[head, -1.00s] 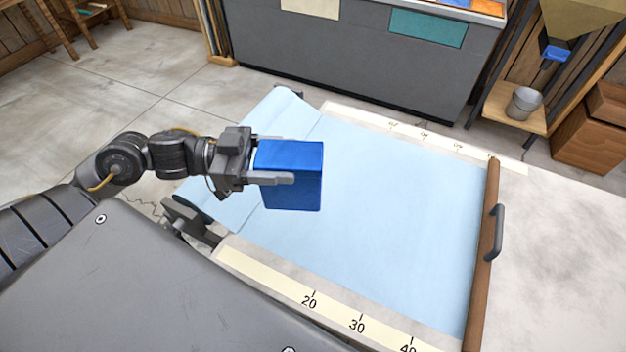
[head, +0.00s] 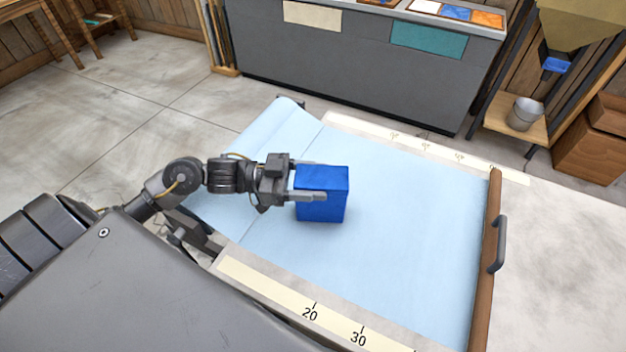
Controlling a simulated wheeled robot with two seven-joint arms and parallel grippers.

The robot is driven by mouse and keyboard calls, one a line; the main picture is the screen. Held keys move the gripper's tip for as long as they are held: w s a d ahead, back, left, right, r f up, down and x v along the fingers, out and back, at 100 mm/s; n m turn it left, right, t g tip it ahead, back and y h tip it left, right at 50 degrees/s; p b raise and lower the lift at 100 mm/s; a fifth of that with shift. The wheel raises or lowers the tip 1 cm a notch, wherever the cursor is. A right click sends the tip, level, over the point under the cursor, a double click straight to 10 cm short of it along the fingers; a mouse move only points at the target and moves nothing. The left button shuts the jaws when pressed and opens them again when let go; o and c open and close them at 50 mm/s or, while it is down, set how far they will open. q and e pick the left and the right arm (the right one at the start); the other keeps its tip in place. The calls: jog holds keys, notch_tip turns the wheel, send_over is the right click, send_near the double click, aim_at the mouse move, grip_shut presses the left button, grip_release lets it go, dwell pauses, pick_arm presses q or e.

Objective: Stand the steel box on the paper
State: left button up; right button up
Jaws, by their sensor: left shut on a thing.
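The steel box (head: 322,207) shows as a plain blue, upright block in the head view, left of the middle of the paper. My left gripper (head: 312,186) comes in from the left and is shut on it, with one finger across its near side. The light blue paper (head: 400,235) lies spread on the table under the box. The box's lower edge is at or just above the paper; I cannot tell if they touch. My right gripper is not in view.
Pale scales (head: 335,325) with numbers run along the near and far edges of the paper. A brown bar with a dark handle (head: 499,245) borders the right side. A grey counter (head: 340,65) stands behind. The paper right of the box is clear.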

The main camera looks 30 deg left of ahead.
pick_arm(q)
jog(key=shift+f, duration=0.15)
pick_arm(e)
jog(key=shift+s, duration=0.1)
pick_arm(q)
jog(key=shift+f, duration=0.15)
jog(key=o, duration=1.4)
jog(key=b+v, duration=0.1)
jog(key=v, duration=0.6)
jog(key=shift+s+a, duration=0.2)
jog(key=shift+a, duration=0.05)
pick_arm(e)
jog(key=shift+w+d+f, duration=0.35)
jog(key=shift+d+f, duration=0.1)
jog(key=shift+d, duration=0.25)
